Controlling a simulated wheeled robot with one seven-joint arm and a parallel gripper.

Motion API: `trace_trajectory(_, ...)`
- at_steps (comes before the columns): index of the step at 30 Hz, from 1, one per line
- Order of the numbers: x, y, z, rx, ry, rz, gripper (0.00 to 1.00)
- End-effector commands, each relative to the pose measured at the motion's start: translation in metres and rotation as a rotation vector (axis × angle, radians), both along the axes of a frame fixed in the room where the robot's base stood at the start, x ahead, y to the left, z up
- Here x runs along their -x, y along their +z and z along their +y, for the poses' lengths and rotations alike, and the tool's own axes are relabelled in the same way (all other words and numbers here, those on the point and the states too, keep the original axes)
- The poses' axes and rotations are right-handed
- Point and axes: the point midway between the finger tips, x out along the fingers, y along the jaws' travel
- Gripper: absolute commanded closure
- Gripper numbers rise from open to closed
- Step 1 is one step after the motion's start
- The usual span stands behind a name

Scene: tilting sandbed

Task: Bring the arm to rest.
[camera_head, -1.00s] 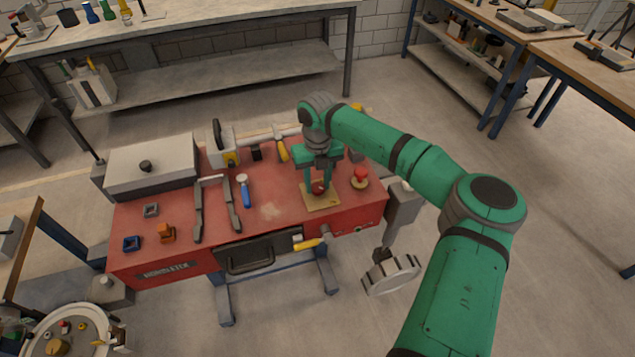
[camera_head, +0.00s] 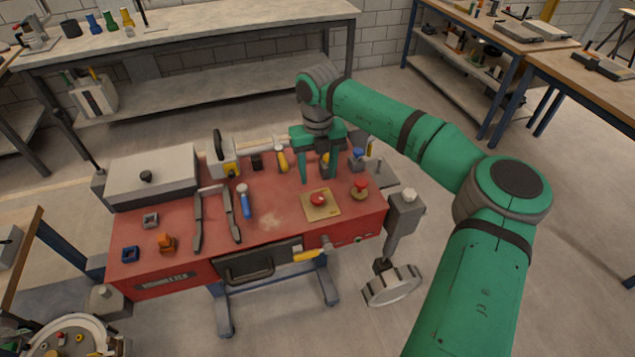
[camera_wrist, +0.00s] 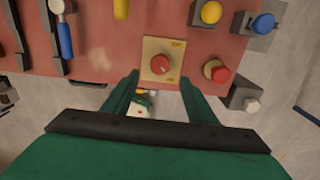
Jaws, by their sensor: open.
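My gripper (camera_head: 318,165) hangs from my green arm above the back right part of the red workbench (camera_head: 272,212). Its two green fingers point down, apart, with nothing between them. A red knob on a square tan plate (camera_head: 319,203) lies on the bench in front of the gripper. In the wrist view the open fingers (camera_wrist: 159,92) reach toward the same plate (camera_wrist: 160,48), clear of it.
A red mushroom knob (camera_head: 360,188) and a blue knob (camera_head: 357,155) stand right of the gripper. A handwheel (camera_head: 392,286) hangs at the right front.

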Motion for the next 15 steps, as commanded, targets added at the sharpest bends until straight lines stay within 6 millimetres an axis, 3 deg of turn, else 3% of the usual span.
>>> trace_trajectory(6, 0.0, 0.017, 0.0, -0.001, 0.0, -0.001, 0.48)
trace_trajectory(15, 0.0, 0.018, 0.0, -0.001, 0.0, -0.001, 0.48)
